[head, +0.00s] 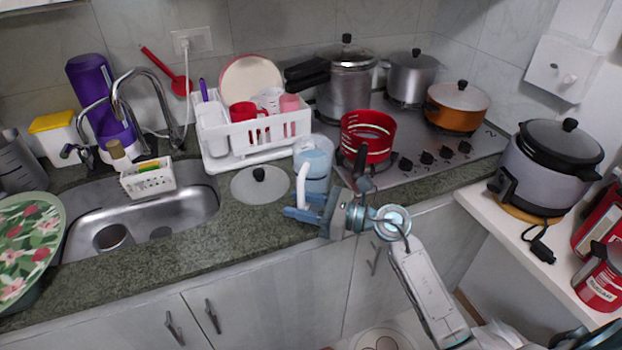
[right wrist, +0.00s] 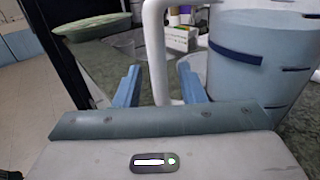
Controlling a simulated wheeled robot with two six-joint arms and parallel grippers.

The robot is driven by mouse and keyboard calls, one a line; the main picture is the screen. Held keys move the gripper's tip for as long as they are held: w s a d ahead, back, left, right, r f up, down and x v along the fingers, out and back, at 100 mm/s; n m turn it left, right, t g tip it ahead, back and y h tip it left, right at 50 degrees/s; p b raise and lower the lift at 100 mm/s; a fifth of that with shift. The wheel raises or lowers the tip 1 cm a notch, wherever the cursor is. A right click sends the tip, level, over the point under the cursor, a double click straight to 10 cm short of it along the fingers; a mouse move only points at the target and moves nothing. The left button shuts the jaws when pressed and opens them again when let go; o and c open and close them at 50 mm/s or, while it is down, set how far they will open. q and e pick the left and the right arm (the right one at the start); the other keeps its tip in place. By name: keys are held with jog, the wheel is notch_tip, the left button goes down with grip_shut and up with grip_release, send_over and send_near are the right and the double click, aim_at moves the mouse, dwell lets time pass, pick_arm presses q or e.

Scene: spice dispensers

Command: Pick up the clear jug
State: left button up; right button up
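The clear jug (head: 314,158) stands upright on the counter between the dish rack and the stove. It looks bluish and see-through, with a white handle (head: 303,186) on the side facing me. My right gripper (head: 301,206) is at the handle's lower part. In the right wrist view, its two blue fingers (right wrist: 160,88) are open, with the white handle (right wrist: 156,45) between them and visible gaps on both sides. The jug body (right wrist: 258,62) is to the right of the fingers there. My left gripper is not in view.
A grey lid (head: 248,188) lies on the counter left of the jug. A white dish rack (head: 240,150) stands behind it. A red pot-like ring (head: 368,150) is close on the right, on the stove (head: 425,170). The sink (head: 180,207) is at the left.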

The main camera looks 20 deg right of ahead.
grip_shut()
jog(key=shift+r, duration=0.1)
dwell(1.2)
